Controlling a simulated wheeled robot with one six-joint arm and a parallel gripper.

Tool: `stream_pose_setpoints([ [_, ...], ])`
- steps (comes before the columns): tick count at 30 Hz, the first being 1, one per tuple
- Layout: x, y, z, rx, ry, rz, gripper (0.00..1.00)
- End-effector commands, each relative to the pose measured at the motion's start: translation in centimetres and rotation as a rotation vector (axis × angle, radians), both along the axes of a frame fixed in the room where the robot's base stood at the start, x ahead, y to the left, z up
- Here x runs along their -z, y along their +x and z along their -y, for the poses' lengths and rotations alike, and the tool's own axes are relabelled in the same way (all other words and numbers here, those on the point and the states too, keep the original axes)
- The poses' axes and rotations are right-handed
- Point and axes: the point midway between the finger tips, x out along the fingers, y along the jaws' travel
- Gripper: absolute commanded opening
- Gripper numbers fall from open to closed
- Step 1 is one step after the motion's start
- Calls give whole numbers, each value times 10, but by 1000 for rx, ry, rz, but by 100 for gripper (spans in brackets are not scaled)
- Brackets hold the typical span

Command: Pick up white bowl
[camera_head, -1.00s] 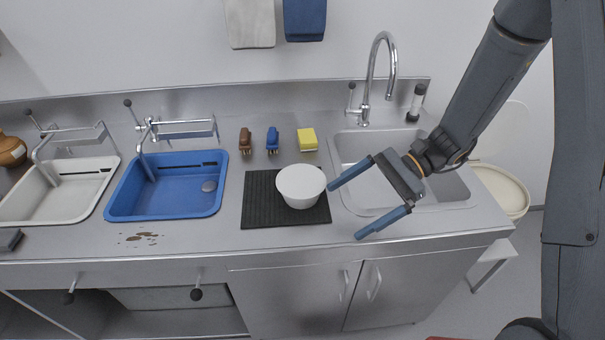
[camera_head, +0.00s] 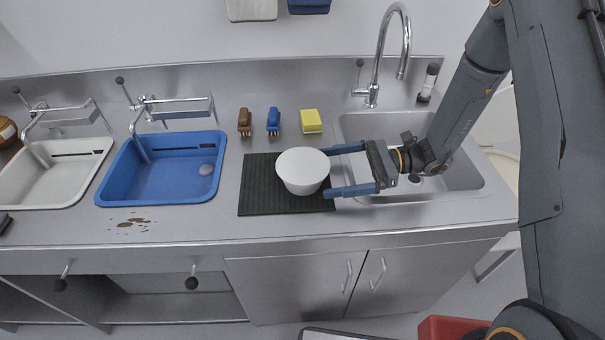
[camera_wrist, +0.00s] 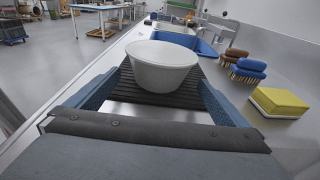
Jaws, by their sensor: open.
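The white bowl (camera_head: 302,171) stands upright on the black ribbed mat (camera_head: 258,192) beside the sink. My gripper (camera_head: 326,172) is open and comes in from the right, with its blue fingers pointing left at the bowl. The fingertips are at the bowl's right side, one toward the back and one toward the front. In the wrist view the bowl (camera_wrist: 162,66) is ahead, between the lines of the two fingers. Nothing is held. I cannot tell whether a fingertip touches the bowl.
A brown brush (camera_head: 244,122), a blue brush (camera_head: 273,121) and a yellow sponge (camera_head: 311,121) lie behind the mat. A steel sink (camera_head: 470,186) with a tall faucet (camera_head: 374,60) is at right. A blue basin (camera_head: 130,187) is at left, with brown sherds (camera_head: 133,223) in front.

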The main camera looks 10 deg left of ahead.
Motion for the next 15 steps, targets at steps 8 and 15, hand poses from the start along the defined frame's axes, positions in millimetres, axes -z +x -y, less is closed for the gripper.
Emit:
stream_pose_setpoints([
  [8,0,-10,-34,-3,-1,0,100],
  [15,4,-12,-46,0,-1,0,100],
])
